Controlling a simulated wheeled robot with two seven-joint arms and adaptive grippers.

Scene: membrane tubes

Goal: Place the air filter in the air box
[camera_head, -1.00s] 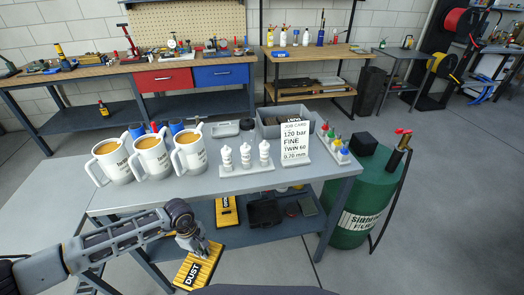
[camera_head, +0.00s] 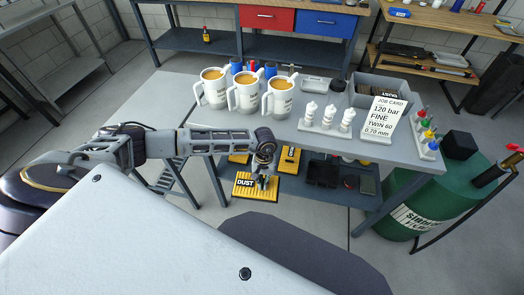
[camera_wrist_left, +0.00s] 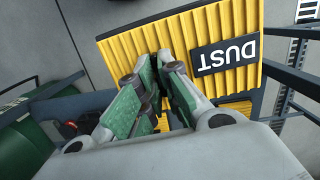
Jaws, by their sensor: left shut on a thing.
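A yellow pleated air filter (camera_head: 244,192) with a black "DUST" label is held in front of the grey table's lower shelf, below tabletop height. My left gripper (camera_head: 263,178) is shut on its edge. In the left wrist view, the filter (camera_wrist_left: 130,42) lies beyond the closed green-padded fingers (camera_wrist_left: 158,65), partly hidden by them. A grey open-topped box (camera_head: 412,91) with a dark inside and a small label stands at the table's back right. I cannot tell for sure that it is the air box. My right gripper is not in view.
White mugs (camera_head: 245,92), white bottles on a stand (camera_head: 327,119) and a job card (camera_head: 381,119) stand on the table (camera_head: 180,95). More yellow pieces (camera_head: 289,160) and a black tray (camera_head: 325,172) lie on the lower shelf. A green tank (camera_head: 425,205) stands at the right.

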